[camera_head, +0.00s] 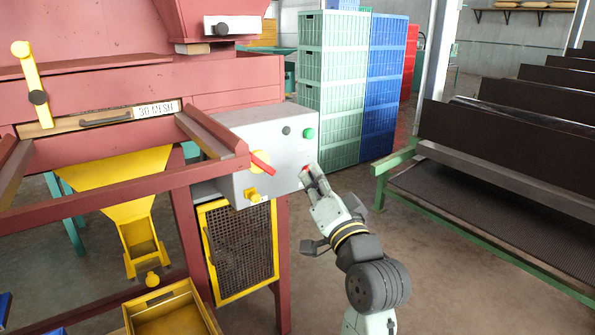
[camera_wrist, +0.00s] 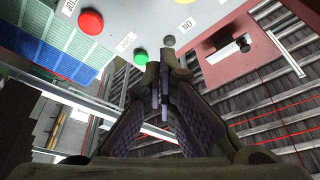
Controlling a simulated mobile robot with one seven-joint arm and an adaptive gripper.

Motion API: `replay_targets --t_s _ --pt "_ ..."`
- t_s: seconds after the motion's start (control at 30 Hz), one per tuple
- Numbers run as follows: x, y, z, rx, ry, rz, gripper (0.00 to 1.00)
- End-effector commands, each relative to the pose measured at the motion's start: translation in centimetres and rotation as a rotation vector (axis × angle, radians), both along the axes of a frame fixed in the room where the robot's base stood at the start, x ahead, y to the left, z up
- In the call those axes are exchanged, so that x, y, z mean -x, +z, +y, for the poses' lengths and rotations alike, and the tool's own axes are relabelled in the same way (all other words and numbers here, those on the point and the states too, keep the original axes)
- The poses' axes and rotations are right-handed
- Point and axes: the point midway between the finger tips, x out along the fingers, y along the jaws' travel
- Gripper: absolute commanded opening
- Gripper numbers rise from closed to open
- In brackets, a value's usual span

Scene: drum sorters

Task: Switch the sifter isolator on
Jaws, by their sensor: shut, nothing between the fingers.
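The grey control box (camera_head: 235,140) is fixed to the red sifter frame. A red lever (camera_head: 263,163) on a yellow backing, which looks like the isolator handle, sits slanted on its front; I cannot make out its markings. A green button (camera_head: 308,133) and a small dark button (camera_head: 286,131) are above right of it. A red button (camera_head: 305,168) shows just behind my gripper (camera_head: 312,174). My gripper is shut and empty, right of the lever and close to the box. In the wrist view the shut fingertips (camera_wrist: 163,70) appear below the green button (camera_wrist: 140,56), with the red button (camera_wrist: 91,23) to the left.
A yellow fitting (camera_head: 252,195) sticks out under the lever. A red rail (camera_head: 212,133) of the sifter runs close to the box's left side. Green crates (camera_head: 331,90) and blue crates (camera_head: 385,85) stand behind. A conveyor with a green frame (camera_head: 480,245) lies to the right.

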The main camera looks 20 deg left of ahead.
Motion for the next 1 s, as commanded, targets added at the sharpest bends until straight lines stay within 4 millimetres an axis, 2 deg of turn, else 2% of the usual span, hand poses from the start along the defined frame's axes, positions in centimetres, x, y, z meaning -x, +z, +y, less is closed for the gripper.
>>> replay_targets --t_s 0.47,0.53,0.7,1.0 --pt "-7.1 2.4 5.7 0.002 0.002 0.001 0.0" --pt "-6.6 1.3 6.3 0.003 0.002 0.004 0.0" --pt "-5.4 -0.1 7.1 0.001 0.001 0.002 0.0" --pt "-4.9 -0.6 7.4 0.001 0.0 0.0 0.0"
